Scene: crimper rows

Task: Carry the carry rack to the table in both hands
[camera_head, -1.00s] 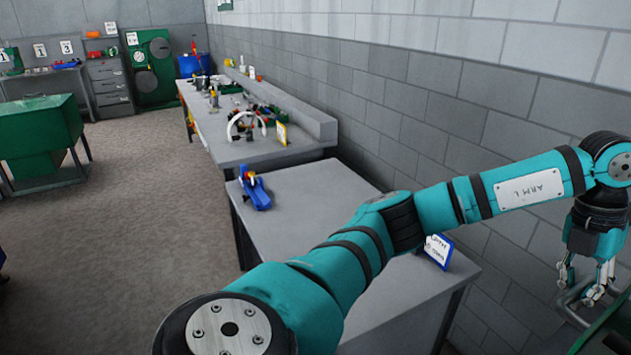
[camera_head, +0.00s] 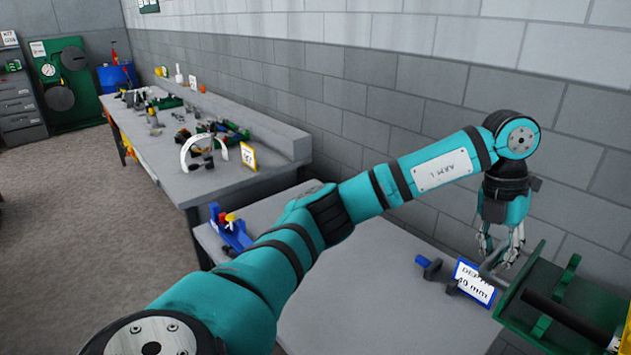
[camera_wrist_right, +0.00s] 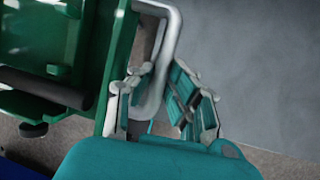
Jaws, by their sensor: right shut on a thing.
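The carry rack (camera_head: 545,290) is a green box with a black bar and a grey tube handle; its right part is cut off at the lower right of the head view. My left gripper (camera_head: 500,250) points down with its fingers around the handle at the near-wall end. In the right wrist view the rack (camera_wrist_right: 118,65) is on the left, and my right gripper (camera_wrist_right: 160,85) is shut on its grey handle (camera_wrist_right: 172,45). The grey table (camera_head: 345,290) is below and left of the rack, partly hidden by my left arm. Contact between rack and table cannot be told.
On the table are a blue device (camera_head: 232,232), a blue-framed depth sign (camera_head: 474,282) and a small dark blue-tipped part (camera_head: 430,267). A longer bench (camera_head: 165,150) with tools stands beyond. The block wall (camera_head: 420,110) is behind. The table's middle looks clear.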

